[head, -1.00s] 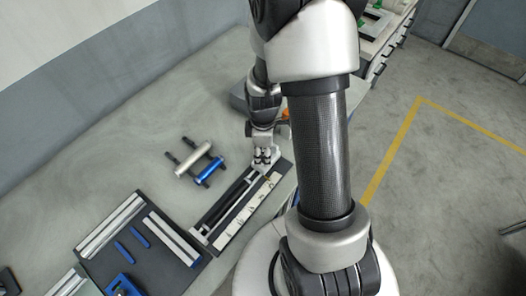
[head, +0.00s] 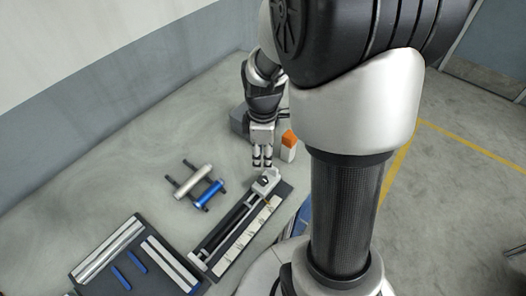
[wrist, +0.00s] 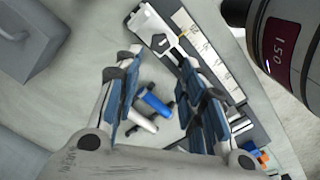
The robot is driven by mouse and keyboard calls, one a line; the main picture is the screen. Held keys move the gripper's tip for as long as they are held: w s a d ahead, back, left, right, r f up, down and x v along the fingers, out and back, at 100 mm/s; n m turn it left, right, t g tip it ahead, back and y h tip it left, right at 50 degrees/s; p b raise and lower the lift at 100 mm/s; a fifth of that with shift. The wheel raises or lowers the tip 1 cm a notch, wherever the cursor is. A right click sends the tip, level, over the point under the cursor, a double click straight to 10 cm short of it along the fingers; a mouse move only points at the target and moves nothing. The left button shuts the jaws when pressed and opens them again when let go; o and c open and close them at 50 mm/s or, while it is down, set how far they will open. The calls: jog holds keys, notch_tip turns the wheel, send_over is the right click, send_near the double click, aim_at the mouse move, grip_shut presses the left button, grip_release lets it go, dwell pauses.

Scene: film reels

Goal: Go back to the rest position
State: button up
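A silver roller (head: 193,181) and a blue roller (head: 209,194) lie on the table left of the device. Both also show beyond the fingers in the wrist view.
A dark tray (head: 165,238) with silver bars and blue pieces lies at the lower left. An orange-and-white box (head: 289,147) stands right of my gripper, and a grey block (head: 239,120) stands behind left. The table at left is clear.

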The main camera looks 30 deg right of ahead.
jog(key=shift+r, duration=0.35)
dwell(0.3)
